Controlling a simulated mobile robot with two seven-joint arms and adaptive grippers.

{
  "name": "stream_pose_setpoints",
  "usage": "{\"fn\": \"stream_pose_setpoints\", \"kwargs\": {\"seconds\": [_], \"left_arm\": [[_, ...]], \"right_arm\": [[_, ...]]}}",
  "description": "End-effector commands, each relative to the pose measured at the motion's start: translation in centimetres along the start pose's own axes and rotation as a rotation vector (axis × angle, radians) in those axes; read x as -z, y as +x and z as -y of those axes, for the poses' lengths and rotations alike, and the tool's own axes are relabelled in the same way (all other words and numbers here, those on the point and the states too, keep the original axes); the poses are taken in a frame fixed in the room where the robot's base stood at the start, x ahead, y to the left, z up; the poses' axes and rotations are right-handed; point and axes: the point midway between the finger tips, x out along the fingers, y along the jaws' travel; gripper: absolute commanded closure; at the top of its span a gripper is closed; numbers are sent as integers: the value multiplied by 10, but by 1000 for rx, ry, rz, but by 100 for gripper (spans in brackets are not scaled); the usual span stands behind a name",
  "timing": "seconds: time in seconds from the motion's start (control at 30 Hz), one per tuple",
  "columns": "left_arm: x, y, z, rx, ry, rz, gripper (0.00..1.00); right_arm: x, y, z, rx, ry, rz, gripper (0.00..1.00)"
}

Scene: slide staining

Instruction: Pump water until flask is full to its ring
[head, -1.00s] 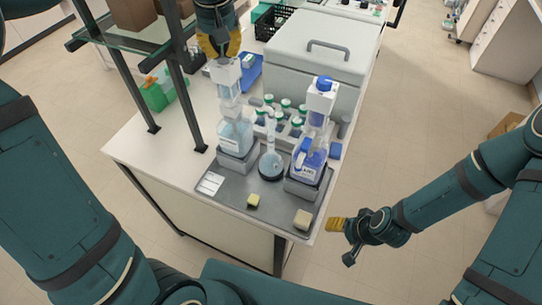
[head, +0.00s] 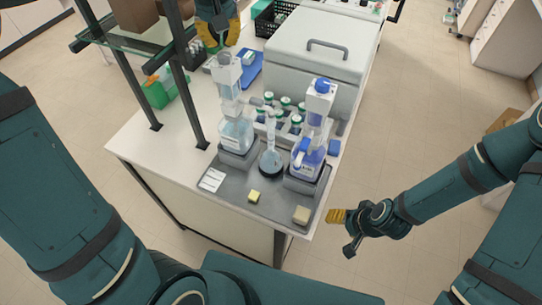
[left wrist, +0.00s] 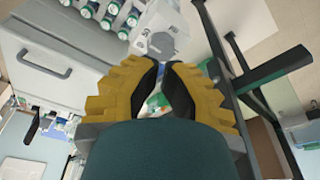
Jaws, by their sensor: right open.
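A clear bottle (head: 236,135) with pale liquid and a tall white pump head (head: 228,72) stands on a grey block at the left of the tray. The pump head also shows in the left wrist view (left wrist: 160,32). A narrow-necked flask (head: 271,158) stands upright just right of the bottle; its ring and liquid level are too small to read. My left gripper (head: 219,40) is behind and above the pump head, apart from it. Its fingertips converge with nothing between them, also in the left wrist view (left wrist: 161,64). My right gripper (head: 337,216) is open and empty, right of the tray's front corner.
A blue-liquid bottle (head: 307,160) with a similar pump stands right of the flask. Green-capped vials, a large grey box (head: 320,65) and a dark shelf post (head: 184,90) stand close by.

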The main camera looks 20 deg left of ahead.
Motion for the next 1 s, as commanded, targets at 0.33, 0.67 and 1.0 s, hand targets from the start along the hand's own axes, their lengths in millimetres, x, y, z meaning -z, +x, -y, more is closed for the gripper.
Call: {"fn": "stream_pose_setpoints", "kwargs": {"seconds": [0.33,0.67,1.0], "left_arm": [[0,0,0,0,0,0,100],[-1,7,0,0,0,0,100],[-4,18,0,0,0,0,100]], "right_arm": [[0,0,0,0,0,0,38],[-1,5,-2,0,0,0,38],[-2,12,-5,0,0,0,38]]}}
